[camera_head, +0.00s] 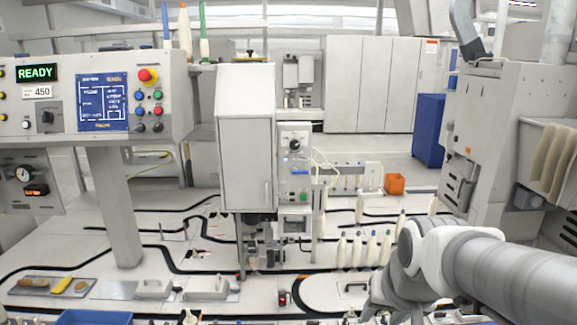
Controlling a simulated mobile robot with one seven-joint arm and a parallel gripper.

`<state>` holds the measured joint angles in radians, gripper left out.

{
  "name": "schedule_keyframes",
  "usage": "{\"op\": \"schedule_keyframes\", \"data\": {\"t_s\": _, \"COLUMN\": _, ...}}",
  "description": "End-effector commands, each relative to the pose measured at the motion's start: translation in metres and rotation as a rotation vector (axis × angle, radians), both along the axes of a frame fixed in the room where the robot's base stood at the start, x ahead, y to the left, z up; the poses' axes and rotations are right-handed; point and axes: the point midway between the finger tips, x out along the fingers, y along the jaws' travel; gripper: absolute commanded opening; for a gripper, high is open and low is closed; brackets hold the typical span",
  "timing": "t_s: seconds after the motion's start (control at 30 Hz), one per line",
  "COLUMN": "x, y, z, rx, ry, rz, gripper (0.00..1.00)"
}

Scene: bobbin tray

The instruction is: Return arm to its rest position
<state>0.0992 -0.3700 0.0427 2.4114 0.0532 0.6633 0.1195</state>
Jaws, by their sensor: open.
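My arm (500,268) reaches in from the right edge at the lower right. It bends at a white and grey joint (430,250) and then drops toward the bottom edge. No held object shows.
White bobbins (357,249) stand in a row just left of my arm. A grey machine (246,150) stands mid-picture, and a control panel (90,95) reading READY at left. A blue tray (94,318) lies bottom left. An orange bin (394,183) sits farther back.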

Motion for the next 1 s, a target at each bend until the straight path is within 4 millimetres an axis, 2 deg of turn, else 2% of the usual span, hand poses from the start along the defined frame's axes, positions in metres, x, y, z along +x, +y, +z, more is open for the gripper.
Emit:
{"op": "schedule_keyframes", "data": {"t_s": 0.1, "x": -0.029, "y": 0.006, "z": 0.019, "rx": -0.03, "ry": -0.025, "rz": 0.064, "gripper": 0.45}}
{"op": "schedule_keyframes", "data": {"t_s": 0.43, "x": -0.093, "y": 0.011, "z": 0.047, "rx": -0.092, "ry": -0.06, "rz": 0.197, "gripper": 0.45}}
{"op": "schedule_keyframes", "data": {"t_s": 0.5, "x": -0.09, "y": 0.011, "z": 0.07, "rx": -0.089, "ry": -0.053, "rz": 0.193, "gripper": 0.45}}
{"op": "schedule_keyframes", "data": {"t_s": 0.67, "x": -0.089, "y": 0.011, "z": 0.105, "rx": -0.088, "ry": -0.053, "rz": 0.191, "gripper": 0.45}}
{"op": "schedule_keyframes", "data": {"t_s": 1.0, "x": -0.089, "y": 0.011, "z": 0.191, "rx": -0.088, "ry": -0.053, "rz": 0.19, "gripper": 0.45}}
